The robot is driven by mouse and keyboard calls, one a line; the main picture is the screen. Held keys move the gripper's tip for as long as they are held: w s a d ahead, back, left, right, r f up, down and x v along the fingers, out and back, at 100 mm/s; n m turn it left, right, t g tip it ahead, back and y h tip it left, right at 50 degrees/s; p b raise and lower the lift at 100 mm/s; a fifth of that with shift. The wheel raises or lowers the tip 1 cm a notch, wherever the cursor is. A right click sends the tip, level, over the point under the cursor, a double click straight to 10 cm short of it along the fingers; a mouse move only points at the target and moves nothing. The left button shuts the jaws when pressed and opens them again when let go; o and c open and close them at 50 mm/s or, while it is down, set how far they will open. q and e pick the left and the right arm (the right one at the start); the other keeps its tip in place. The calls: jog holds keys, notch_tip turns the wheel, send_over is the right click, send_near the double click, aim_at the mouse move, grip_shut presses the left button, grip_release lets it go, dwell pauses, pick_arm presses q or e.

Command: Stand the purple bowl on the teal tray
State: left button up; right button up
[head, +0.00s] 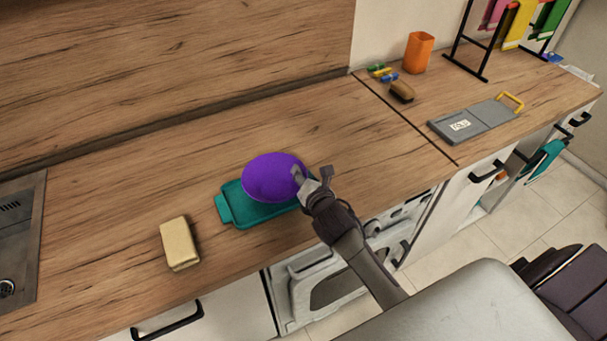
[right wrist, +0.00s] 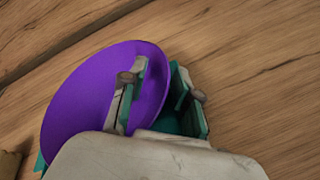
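The purple bowl (head: 270,178) is over the teal tray (head: 240,213) on the wooden counter and hides much of it. The bowl looks as if it rests on the tray, but its underside is hidden. My right gripper (head: 312,180) is at the bowl's right rim. In the right wrist view, the gripper's fingers (right wrist: 160,95) stand apart, one over the inside of the purple bowl (right wrist: 85,105) and one outside its rim. A gap shows between the rim and the outer finger. My left gripper is not in view.
A tan block (head: 179,243) lies left of the tray, with a sink (head: 20,240) further left. At the right are a brown brush-like thing (head: 402,91), an orange cup (head: 418,52), a grey board (head: 474,121) and a black rack (head: 486,45). The counter behind the bowl is clear.

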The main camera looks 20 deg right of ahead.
jog(key=shift+r, duration=0.15)
jog(key=b+v, duration=0.1)
jog(key=v, duration=1.1)
